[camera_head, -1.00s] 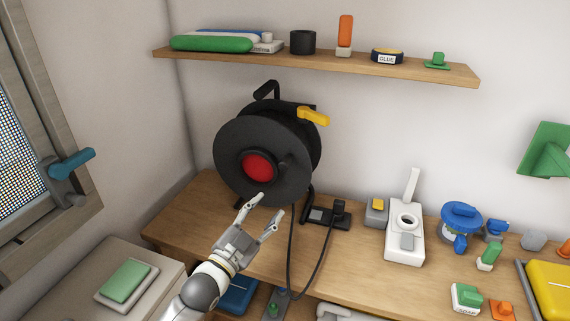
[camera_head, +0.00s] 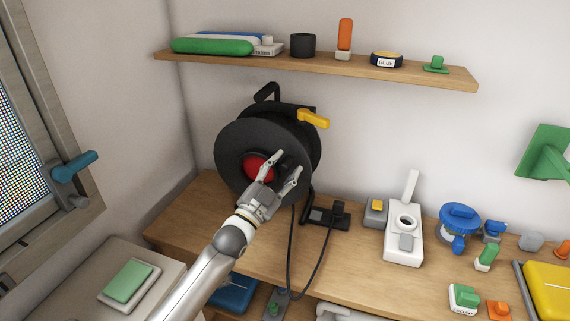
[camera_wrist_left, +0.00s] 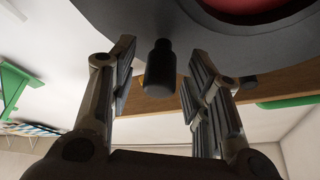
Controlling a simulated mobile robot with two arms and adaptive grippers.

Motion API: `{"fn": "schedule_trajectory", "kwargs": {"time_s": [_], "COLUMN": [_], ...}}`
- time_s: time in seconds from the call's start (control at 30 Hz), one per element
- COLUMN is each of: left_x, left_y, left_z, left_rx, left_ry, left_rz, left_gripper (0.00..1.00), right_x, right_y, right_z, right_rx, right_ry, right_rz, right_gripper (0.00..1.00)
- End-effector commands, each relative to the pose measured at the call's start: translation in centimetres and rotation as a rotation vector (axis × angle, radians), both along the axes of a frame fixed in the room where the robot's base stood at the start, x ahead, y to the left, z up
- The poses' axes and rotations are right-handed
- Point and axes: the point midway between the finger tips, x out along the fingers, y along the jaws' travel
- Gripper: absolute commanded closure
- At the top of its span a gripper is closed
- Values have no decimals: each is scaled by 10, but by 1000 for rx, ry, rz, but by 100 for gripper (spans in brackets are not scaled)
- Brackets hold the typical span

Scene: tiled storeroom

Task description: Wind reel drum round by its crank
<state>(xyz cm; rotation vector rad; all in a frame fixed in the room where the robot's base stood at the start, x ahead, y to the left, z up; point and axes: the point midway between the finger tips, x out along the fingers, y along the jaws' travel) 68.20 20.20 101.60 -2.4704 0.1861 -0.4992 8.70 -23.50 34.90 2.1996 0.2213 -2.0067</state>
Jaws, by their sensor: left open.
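The reel drum (camera_head: 238,140) is a large black disc with a red centre (camera_head: 254,167), standing upright on the wooden bench. My left gripper (camera_head: 287,164) is open in front of the right part of the drum face, just right of the red centre. In the left wrist view a black crank knob (camera_wrist_left: 160,72) sticks out from the drum face between the two open fingers, apart from both. In the head view the gripper largely hides the knob. My right gripper is not in view.
A yellow lever (camera_head: 313,118) sits on the reel's frame at upper right. A black cable hangs below the reel near a socket block (camera_head: 328,217). A white device (camera_head: 404,240) stands to the right. A loaded shelf (camera_head: 330,70) runs above.

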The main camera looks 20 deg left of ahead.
Motion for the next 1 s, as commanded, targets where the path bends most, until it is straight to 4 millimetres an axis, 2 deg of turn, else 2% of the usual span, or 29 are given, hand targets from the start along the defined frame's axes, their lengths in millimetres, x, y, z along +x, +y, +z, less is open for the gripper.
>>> {"fn": "schedule_trajectory", "kwargs": {"time_s": [0.17,0.47,0.8,1.0], "left_x": [9,10,10,10], "left_y": [-3,-3,-3,-3], "left_z": [4,4,4,3], "left_rx": [0,0,0,0], "left_ry": [-1,0,0,0], "left_rz": [0,0,0,0], "left_gripper": [55,57,100,100], "right_x": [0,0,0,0], "right_y": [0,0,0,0], "right_z": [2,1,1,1], "right_rx": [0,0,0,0], "right_ry": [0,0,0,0], "right_rz": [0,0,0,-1], "right_gripper": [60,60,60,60]}}
